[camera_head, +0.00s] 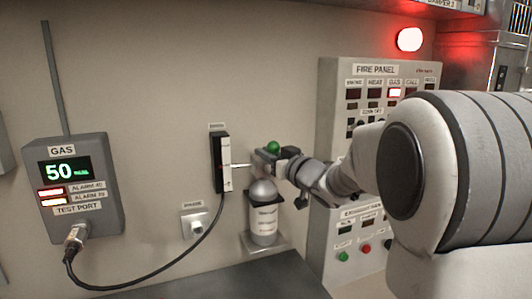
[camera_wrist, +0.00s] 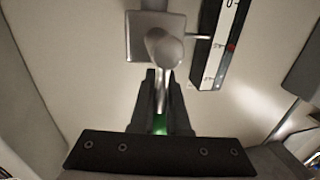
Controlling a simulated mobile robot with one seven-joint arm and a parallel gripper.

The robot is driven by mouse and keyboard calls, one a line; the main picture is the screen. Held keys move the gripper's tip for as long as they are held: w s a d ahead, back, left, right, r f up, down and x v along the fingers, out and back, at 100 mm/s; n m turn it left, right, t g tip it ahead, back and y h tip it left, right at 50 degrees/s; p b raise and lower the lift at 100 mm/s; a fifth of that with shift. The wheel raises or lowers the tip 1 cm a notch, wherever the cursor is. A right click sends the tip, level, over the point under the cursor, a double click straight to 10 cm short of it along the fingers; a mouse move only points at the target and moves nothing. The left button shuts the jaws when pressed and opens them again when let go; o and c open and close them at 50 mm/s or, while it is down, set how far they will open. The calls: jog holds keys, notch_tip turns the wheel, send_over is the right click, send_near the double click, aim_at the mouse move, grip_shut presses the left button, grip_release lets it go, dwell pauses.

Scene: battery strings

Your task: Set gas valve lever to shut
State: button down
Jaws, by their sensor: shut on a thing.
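The valve lever is a thin grey rod with a green ball end (camera_head: 273,147). In the wrist view the lever (camera_wrist: 162,88) runs from a rounded grey hub (camera_wrist: 165,48) down between my fingers, with green showing deeper between them. My gripper (camera_head: 268,163) reaches in from the right and is shut on the lever, just above the grey-domed cylinder (camera_head: 263,220). In the wrist view both dark fingers of my gripper (camera_wrist: 162,82) lie one on each side of the rod. Most of the lever is hidden in the head view.
A vertical flow gauge (camera_head: 226,164) is close left of my gripper and also shows in the wrist view (camera_wrist: 214,58).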

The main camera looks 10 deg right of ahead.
jog(key=shift+d+r, duration=0.1)
jog(key=shift+r, duration=0.6)
jog(key=m+p, duration=0.1)
jog(key=d+m, duration=0.1)
jog(key=m, duration=0.1)
jog(key=shift+w+d+t+p, duration=0.15)
jog(key=shift+d+t+p, duration=0.05)
jog(key=shift+t+p, duration=0.2)
jog(key=shift+w+d+f+m+t, duration=0.15)
jog(key=shift+d+m, duration=0.15)
jog(key=shift+m, duration=0.45)
jog(key=shift+s+d+f+m+t, duration=0.1)
jog(key=shift+d+m+t, duration=0.15)
jog(key=shift+m, duration=0.55)
jog(key=shift+w+d+f+m+t, duration=0.15)
jog(key=shift+d+m, duration=0.15)
jog(key=shift+m, duration=0.45)
jog(key=c, duration=1)
grip_release()
jog(key=shift+c, duration=0.2)
jog(key=shift+o, duration=0.6)
jog(key=shift+s+d+f, duration=0.1)
jog(key=shift+d, duration=0.1)
jog(key=shift+a+f, duration=0.1)
jog(key=shift+f, duration=0.1)
